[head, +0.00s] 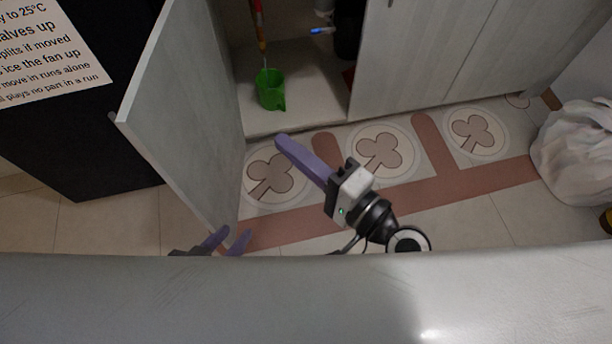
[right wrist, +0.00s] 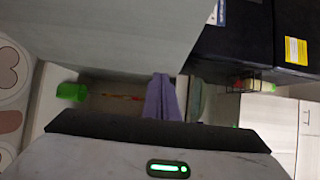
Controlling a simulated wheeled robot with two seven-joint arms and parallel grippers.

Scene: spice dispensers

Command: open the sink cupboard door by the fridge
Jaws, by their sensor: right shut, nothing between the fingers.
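The grey sink cupboard door (head: 185,110) stands swung wide open beside the black fridge (head: 80,140), and the inside of the cupboard shows. The door also fills the upper left of the right wrist view (right wrist: 115,35). My right gripper (head: 284,142) is shut and empty, to the right of the door and in front of the cupboard opening; its purple fingers show in the right wrist view (right wrist: 161,80). My left gripper (head: 228,236) is low by the door's bottom corner, its two purple fingers apart. Whether it touches the door I cannot tell.
A green cup (head: 270,90) stands inside the cupboard and also shows in the right wrist view (right wrist: 71,92). Closed doors (head: 420,60) continue to the right. A white bag (head: 580,150) sits on the floor at far right.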

